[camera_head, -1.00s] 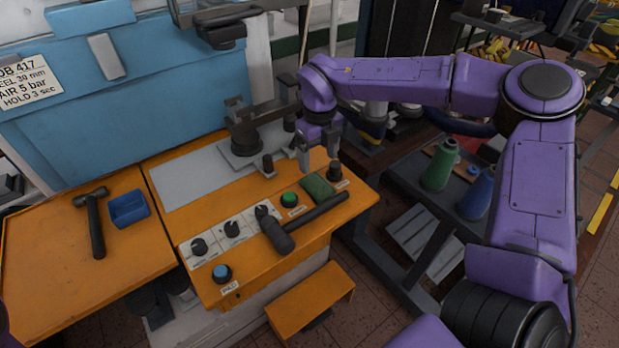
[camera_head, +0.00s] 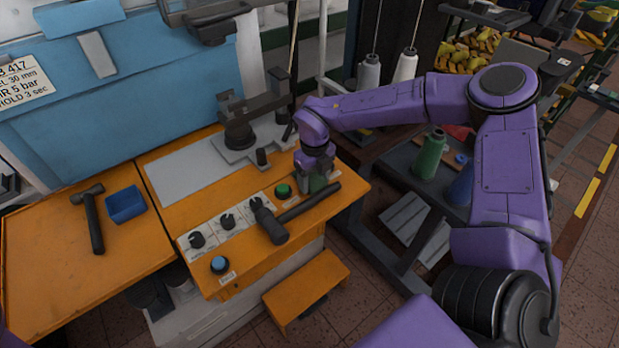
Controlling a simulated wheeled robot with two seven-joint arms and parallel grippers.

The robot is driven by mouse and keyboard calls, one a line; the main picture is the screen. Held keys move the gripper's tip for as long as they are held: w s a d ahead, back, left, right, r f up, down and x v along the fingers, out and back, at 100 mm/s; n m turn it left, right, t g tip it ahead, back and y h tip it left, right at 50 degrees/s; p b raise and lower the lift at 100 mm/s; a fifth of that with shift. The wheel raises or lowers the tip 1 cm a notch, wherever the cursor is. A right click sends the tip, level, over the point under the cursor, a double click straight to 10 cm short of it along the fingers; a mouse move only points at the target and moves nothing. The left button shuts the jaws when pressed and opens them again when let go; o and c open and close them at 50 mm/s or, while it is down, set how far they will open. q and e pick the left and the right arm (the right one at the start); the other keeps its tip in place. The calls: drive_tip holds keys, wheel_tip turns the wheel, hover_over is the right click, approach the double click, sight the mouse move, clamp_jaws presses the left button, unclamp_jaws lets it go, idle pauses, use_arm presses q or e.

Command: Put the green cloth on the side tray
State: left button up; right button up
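The green cloth (camera_head: 318,183) lies on the orange console top, beside the green button and the handle of a dark mallet. My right gripper (camera_head: 316,182) is down at the cloth, and its fingers cover most of it. I cannot tell whether the fingers are open or closed on it. The dark side tray (camera_head: 402,157) stands to the right of the console and carries a green bottle and a blue one. My arm hides part of the tray. My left gripper is not in view.
A dark mallet (camera_head: 271,224) lies across the console front, close to the cloth. A green button (camera_head: 283,190) and several knobs are nearby. A green bottle (camera_head: 429,157) and a blue bottle (camera_head: 461,186) stand on the tray. A hammer (camera_head: 93,217) and blue bin (camera_head: 125,204) are at left.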

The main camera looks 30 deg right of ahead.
sight(314, 180)
drive_tip(key=shift+c, duration=0.5)
drive_tip(key=shift+r, duration=0.25)
wheel_tip(314, 180, up, 2)
drive_tip(key=shift+r+b, duration=0.25)
drive_tip(key=shift+b, duration=0.55)
drive_tip(key=s+r, duration=0.3)
drive_tip(key=r, duration=0.1)
drive_tip(key=s+r+b, duration=0.1)
drive_tip(key=s+r, duration=0.1)
drive_tip(key=shift+s+a+r, duration=0.25)
drive_tip(key=shift+s+a, duration=0.05)
drive_tip(key=shift+a, duration=0.05)
drive_tip(key=s+r+b, duration=0.1)
drive_tip(key=s+r, duration=0.2)
drive_tip(key=s, duration=0.5)
drive_tip(key=shift+s+a+r, duration=0.25)
drive_tip(key=shift+a, duration=0.2)
